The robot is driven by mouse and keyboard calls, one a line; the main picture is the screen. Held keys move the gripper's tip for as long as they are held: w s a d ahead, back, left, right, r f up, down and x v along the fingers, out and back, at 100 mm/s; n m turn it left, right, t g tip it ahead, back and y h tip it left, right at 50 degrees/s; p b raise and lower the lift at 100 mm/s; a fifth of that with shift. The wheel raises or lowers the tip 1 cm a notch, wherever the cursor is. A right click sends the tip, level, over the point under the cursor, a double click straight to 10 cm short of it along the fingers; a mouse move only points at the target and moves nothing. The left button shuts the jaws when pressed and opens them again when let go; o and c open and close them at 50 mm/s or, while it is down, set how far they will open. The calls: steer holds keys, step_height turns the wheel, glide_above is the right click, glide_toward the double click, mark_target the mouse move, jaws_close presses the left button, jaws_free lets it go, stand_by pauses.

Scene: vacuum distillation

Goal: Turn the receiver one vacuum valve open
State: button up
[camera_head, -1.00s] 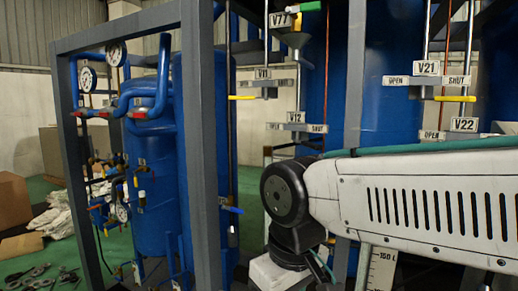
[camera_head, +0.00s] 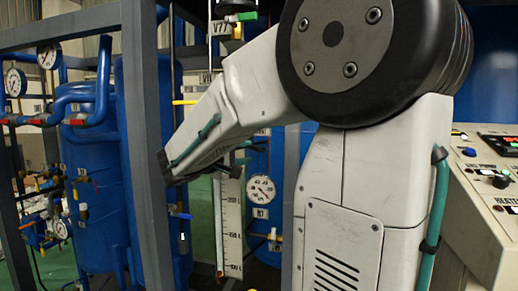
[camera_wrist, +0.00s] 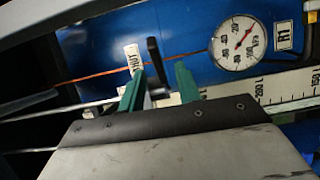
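My gripper (camera_wrist: 158,82) shows in the wrist view as two green fingers held apart, so it is open. A dark upright bar (camera_wrist: 154,58), which looks like a valve handle, stands just beyond the fingertips and between them. A white label (camera_wrist: 132,57) reading SHUT is left of it. I cannot tell whether a finger touches the bar. The round gauge (camera_wrist: 238,43) and R1 label (camera_wrist: 284,37) are to the right on the blue receiver (camera_wrist: 190,30). In the head view the gauge (camera_head: 261,189) and R1 label (camera_head: 261,213) appear behind my arm; the valve is not clearly visible there.
A white level scale (camera_head: 231,225) stands left of the gauge. A grey frame post (camera_head: 143,150) is close to my arm's left end. A control panel (camera_head: 480,190) is at the right. A thin orange rod (camera_wrist: 95,75) crosses behind the fingers.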

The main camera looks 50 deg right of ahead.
mark_target(259, 147)
steer(key=shift+w+d+r, duration=0.1)
steer(key=shift+w+d, duration=0.05)
steer(key=shift+d, duration=0.25)
steer(key=d, duration=0.7)
jaws_close()
